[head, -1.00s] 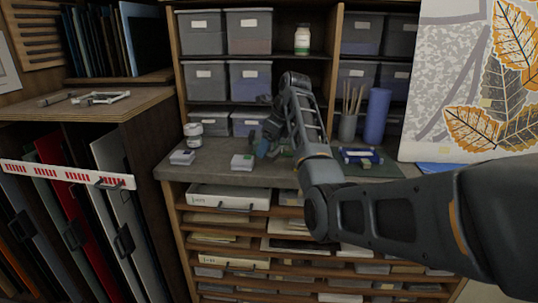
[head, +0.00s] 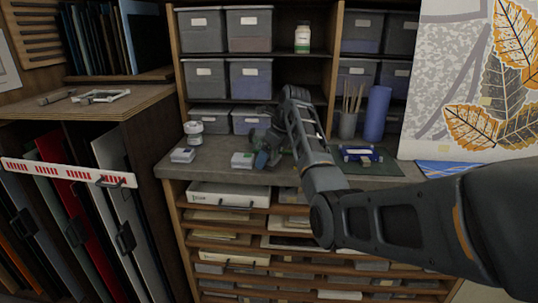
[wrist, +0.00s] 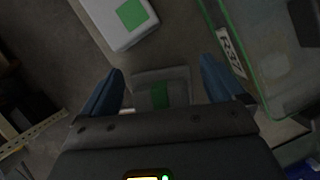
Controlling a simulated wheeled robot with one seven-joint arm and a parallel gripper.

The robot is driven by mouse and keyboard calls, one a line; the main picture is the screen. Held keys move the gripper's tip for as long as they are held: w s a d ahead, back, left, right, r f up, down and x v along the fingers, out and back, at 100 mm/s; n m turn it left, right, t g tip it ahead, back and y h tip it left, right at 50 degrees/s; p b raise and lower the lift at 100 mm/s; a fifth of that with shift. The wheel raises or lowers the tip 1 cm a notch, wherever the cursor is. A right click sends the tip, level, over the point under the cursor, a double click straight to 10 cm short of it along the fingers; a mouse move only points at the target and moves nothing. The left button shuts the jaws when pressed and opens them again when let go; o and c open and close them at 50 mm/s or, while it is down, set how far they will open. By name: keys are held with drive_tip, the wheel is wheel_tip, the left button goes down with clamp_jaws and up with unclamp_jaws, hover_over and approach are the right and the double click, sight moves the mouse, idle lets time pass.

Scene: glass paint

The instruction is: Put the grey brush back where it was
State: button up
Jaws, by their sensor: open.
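My gripper (head: 262,155) is low over the grey worktop (head: 215,167), among small containers. In the wrist view its two blue fingers (wrist: 162,90) are apart. A grey block-like thing with a green patch (wrist: 150,77) lies between and below them; I cannot tell whether it is touched. No grey brush can be clearly made out. Several thin brushes or sticks (head: 352,95) stand in a grey cup (head: 347,125) at the back of the worktop, right of my gripper.
A white box with a green label (head: 242,160) is just left of my gripper; a clear green-edged container (wrist: 243,62) is close right in the wrist view. A white box (head: 183,155), white jar (head: 193,134), blue roll (head: 376,114) and blue-and-white item (head: 360,154) stand around.

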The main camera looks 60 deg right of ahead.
drive_tip(key=v, duration=1.2)
drive_tip(key=shift+r, duration=0.2)
idle(0.4)
